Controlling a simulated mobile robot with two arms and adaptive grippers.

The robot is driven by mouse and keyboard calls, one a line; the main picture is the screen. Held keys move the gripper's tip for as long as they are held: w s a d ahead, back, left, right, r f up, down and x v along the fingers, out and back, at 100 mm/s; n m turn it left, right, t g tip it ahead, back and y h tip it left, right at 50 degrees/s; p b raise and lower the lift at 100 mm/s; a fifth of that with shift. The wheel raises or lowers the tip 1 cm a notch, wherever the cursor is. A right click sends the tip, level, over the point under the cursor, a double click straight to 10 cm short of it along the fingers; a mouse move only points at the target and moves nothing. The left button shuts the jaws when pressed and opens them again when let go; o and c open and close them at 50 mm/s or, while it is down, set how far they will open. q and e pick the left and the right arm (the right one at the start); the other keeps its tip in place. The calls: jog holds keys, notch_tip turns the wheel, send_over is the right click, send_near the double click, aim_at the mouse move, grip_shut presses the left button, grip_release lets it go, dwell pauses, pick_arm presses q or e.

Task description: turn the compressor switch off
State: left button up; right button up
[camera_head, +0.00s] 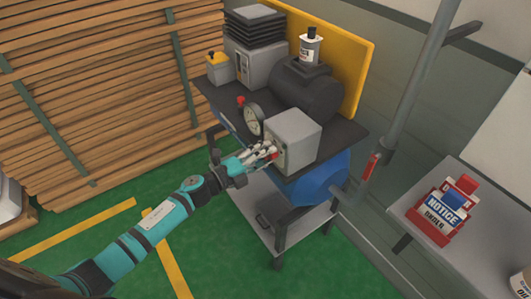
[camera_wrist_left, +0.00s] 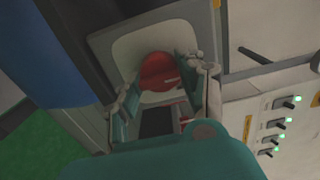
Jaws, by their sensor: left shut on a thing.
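The compressor (camera_head: 305,95) has a black top, a blue tank and a grey switch box (camera_head: 297,135) at its front right corner. A round red switch knob (camera_wrist_left: 157,71) sits on a pale plate (camera_wrist_left: 125,52) on the box's face. It shows only as a small red spot in the head view (camera_head: 274,156). My left gripper (camera_head: 267,151) reaches the box's face from the left. In the left wrist view its fingers are on both sides of the knob, shut on it. The knob's lower part is partly hidden by my gripper. My right gripper is not in view.
A pressure gauge (camera_head: 254,120) and a small red knob (camera_head: 240,101) stand close left of the box. Stacked planks (camera_head: 95,90) fill the left. A side table (camera_head: 470,245) with a notice box (camera_head: 445,208) is at right. A panel with several green-lit switches (camera_wrist_left: 272,128) shows in the wrist view.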

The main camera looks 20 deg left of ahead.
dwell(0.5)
pick_arm(q)
jog(key=o, duration=1.2)
jog(key=shift+c, duration=0.2)
jog(key=v, duration=1.2)
jog(key=shift+a, duration=0.1)
jog(key=s+a+f+n+g+y, duration=0.1)
jog(key=s+a+f+n+y, duration=0.3)
jog(key=f, duration=0.6)
jog(key=s+a+f+n+g+y, duration=0.1)
jog(key=s+f+n+y, duration=0.15)
jog(key=f+n, duration=0.55)
jog(key=s+a+f+n+g+y, duration=0.1)
jog(key=s+a+f+n+y, duration=0.2)
jog(key=f, duration=1)
jog(key=s+d+f+n+g, duration=0.2)
jog(key=s+f, duration=0.4)
jog(key=s, duration=0.4)
jog(key=s+d+f+n+g+y, duration=0.1)
jog(key=s+d+f+n+g, duration=0.2)
jog(key=s+f, duration=0.3)
jog(key=s+d+f+n+g, duration=0.3)
jog(key=s+d+f+g, duration=0.1)
jog(key=s, duration=1.2)
notch_tip(320, 180, down, 3)
jog(key=shift+r+g, duration=0.25)
jog(key=shift+g, duration=0.35)
